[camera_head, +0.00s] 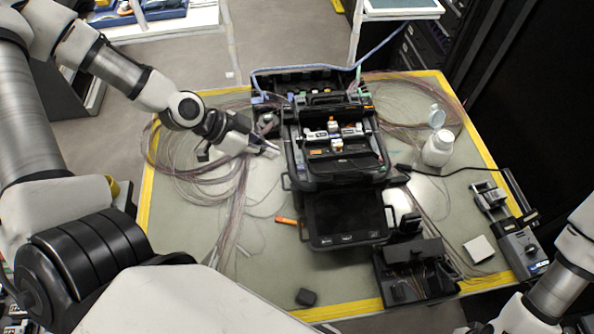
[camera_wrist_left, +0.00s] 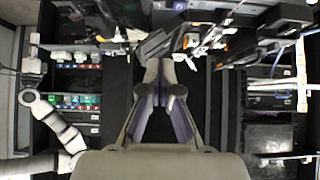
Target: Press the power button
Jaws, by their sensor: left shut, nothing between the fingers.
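The black fusion splicer (camera_head: 292,158) stands in the middle of the table with its top open and its dark screen (camera_head: 345,215) tilted toward me. I cannot make out the power button in either view. My left gripper (camera_head: 272,149) is shut and empty, just off the splicer's left side at about the level of its upper body. In the left wrist view my left gripper's fingers (camera_wrist_left: 161,68) come together below dark equipment at the top. Whether they touch the splicer cannot be told. Part of my right arm shows at the lower right, but its fingertips are out of view.
Loose fiber coils (camera_head: 178,172) lie left of the splicer, with more behind it. A white bottle (camera_head: 438,149) stands to the right. A black tool (camera_head: 418,272) sits at front right, and a grey device (camera_head: 520,245) stands near the right edge. The table's (camera_head: 190,230) front left is mostly clear.

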